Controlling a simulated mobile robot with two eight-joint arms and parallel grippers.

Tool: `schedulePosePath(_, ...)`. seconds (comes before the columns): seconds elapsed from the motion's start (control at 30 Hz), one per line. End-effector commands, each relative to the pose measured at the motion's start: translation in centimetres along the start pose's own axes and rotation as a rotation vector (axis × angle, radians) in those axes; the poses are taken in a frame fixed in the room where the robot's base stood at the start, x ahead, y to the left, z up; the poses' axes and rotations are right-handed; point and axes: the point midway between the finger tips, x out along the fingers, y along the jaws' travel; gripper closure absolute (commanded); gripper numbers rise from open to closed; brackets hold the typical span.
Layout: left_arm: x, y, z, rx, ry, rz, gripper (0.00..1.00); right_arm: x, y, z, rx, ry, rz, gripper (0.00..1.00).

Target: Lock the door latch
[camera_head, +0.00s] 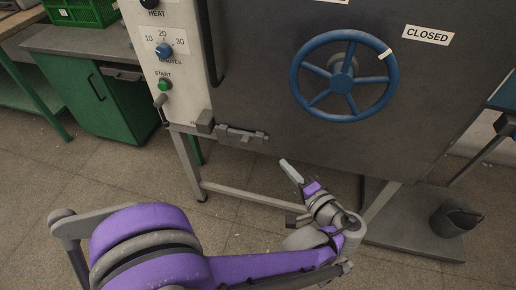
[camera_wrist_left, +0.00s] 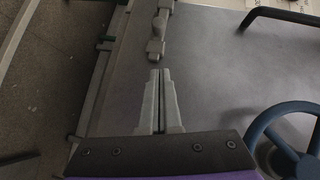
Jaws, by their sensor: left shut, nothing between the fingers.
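The door latch (camera_head: 242,137) is a small grey bolt on the lower left corner of the dark door (camera_head: 260,85). A grey block (camera_head: 205,122) sits just left of it on the frame. I cannot tell how far the bolt reaches into this block. In the left wrist view the latch (camera_wrist_left: 157,32) lies just ahead of the fingertips. My left gripper (camera_head: 288,168) is below and right of the latch, apart from it. Its fingers (camera_wrist_left: 160,80) are together and empty. My right gripper is not in view.
A blue handwheel (camera_head: 343,74) is on the door, beside a "CLOSED" label (camera_head: 427,35). A control panel (camera_head: 165,50) with knobs and a green start button (camera_head: 163,85) is left. A green cabinet (camera_head: 95,98) and a dark bucket (camera_head: 453,219) stand at the sides.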

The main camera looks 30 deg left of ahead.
Motion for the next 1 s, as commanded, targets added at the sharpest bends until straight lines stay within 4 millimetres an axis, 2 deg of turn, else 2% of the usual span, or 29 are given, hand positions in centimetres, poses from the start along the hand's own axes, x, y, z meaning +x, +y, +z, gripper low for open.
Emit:
schedulePosePath(0.17,0.3,0.0,0.0,0.001,-0.001,0.001,1.0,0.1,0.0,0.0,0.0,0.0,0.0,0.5)
schedulePosePath(0.27,1.2,0.0,0.1,0.001,-0.003,0.001,1.0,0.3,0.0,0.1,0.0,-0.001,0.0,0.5)
schedulePosePath(0.37,2.8,0.1,0.1,0.001,-0.005,0.0,1.0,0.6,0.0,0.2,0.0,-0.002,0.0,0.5)
schedulePosePath(0.73,10.6,0.1,0.2,0.001,-0.005,0.0,1.0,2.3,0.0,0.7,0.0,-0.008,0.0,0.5)
schedulePosePath(0.8,11.2,0.1,1.2,0.001,-0.004,0.001,1.0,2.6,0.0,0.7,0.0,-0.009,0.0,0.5)
schedulePosePath(1.0,12.6,0.1,2.6,0.001,-0.002,0.002,1.0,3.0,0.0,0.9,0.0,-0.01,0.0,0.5)
